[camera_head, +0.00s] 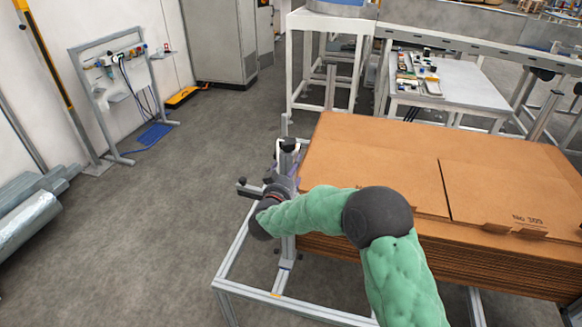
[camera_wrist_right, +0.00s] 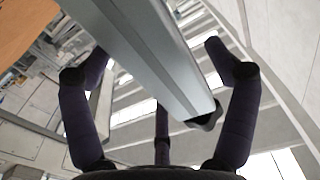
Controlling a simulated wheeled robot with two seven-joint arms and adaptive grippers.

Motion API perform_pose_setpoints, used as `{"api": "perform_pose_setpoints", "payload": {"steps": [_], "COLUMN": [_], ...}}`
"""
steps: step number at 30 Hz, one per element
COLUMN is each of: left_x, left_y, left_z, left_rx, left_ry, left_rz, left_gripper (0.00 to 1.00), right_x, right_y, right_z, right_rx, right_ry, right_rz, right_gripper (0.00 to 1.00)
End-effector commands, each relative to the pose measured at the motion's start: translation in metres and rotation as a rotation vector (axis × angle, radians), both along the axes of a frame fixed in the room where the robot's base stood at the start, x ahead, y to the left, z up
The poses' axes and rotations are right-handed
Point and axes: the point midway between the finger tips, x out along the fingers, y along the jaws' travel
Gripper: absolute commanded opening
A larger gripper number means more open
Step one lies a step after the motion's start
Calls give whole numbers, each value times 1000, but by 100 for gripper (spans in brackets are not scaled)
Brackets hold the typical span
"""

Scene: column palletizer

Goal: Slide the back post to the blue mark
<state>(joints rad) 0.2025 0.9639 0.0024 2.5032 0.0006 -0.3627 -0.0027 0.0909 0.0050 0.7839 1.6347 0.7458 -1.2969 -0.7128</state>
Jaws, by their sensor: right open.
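My right gripper (camera_head: 284,180) is at the left side of the cardboard stack, beside an upright metal post (camera_head: 284,127); my wrist partly hides the contact area. In the right wrist view, a grey metal bar (camera_wrist_right: 150,55) with a dark end cap runs between the dark fingers of the right gripper (camera_wrist_right: 150,75). The fingers are spread, with a gap between the bar and the right finger. I cannot tell whether this bar is the back post. No blue mark on the frame can be made out. My left gripper is out of view.
The brown cardboard stack (camera_head: 400,150) fills the right side, on a metal frame (camera_head: 235,245). Other posts (camera_head: 330,88) (camera_head: 545,115) stand behind it. A table (camera_head: 460,85) with small items is farther back.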

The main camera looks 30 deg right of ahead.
Motion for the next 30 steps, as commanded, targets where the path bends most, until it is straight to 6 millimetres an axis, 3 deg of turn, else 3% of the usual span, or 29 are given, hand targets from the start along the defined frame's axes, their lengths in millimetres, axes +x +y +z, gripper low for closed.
{"api": "perform_pose_setpoints", "payload": {"steps": [9, 15, 30], "left_x": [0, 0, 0], "left_y": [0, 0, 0], "left_z": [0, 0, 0], "left_rx": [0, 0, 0], "left_ry": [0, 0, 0], "left_rz": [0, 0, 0], "left_gripper": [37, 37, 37], "right_x": [-39, -59, -68], "right_y": [49, 71, 80], "right_z": [1, 1, 1], "right_rx": [0, 0, -1], "right_ry": [-1, -3, -2], "right_rz": [6, 4, 1], "right_gripper": [87, 87, 87]}}
